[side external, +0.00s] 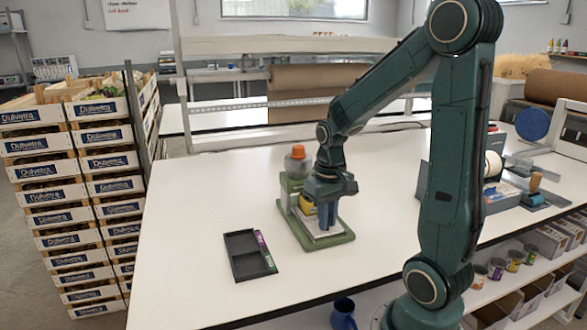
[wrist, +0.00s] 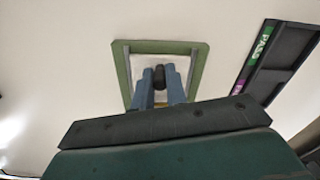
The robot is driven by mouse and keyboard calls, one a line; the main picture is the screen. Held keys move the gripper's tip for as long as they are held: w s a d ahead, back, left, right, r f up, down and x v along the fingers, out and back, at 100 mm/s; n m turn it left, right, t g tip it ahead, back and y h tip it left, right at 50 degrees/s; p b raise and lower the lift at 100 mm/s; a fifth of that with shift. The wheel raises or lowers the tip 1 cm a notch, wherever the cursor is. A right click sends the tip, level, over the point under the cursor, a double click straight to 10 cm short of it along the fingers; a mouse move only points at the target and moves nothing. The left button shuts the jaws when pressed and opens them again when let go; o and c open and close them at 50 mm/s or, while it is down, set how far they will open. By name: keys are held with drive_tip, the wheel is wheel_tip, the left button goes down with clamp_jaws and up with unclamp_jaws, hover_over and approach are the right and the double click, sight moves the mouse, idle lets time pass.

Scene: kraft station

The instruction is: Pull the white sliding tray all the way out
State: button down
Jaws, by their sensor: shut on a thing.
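The white sliding tray (wrist: 148,61) sits inside a green frame (wrist: 121,72) in the wrist view. In the side view, the green base (side external: 338,240) stands on the table, and only a little of the tray shows behind my fingers. A black knob (wrist: 160,72) stands up from the tray. My gripper (side external: 327,218) points down over the front part of the base. In the wrist view its blue fingers (wrist: 160,80) are shut on the knob, one on each side. How far the tray is out is hard to tell.
A dark two-part bin (side external: 249,256) with purple and green labels lies left of the base. An orange-capped container (side external: 298,159) stands at the back of the green device.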

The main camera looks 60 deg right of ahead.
drive_tip(key=s+a, duration=0.4)
drive_tip(key=shift+s+a, duration=0.35)
drive_tip(key=c, duration=1.4)
unclamp_jaws()
drive_tip(key=shift+r, duration=0.15)
wheel_tip(320, 180, up, 14)
drive_tip(key=shift+f, duration=0.2)
drive_tip(key=s+a+f+n+t, duration=0.1)
drive_tip(key=a+n+t, duration=0.4)
drive_tip(key=a, duration=0.5)
drive_tip(key=shift+f+n+t, duration=0.3)
drive_tip(key=shift+f+n, duration=0.05)
drive_tip(key=shift+n, duration=0.15)
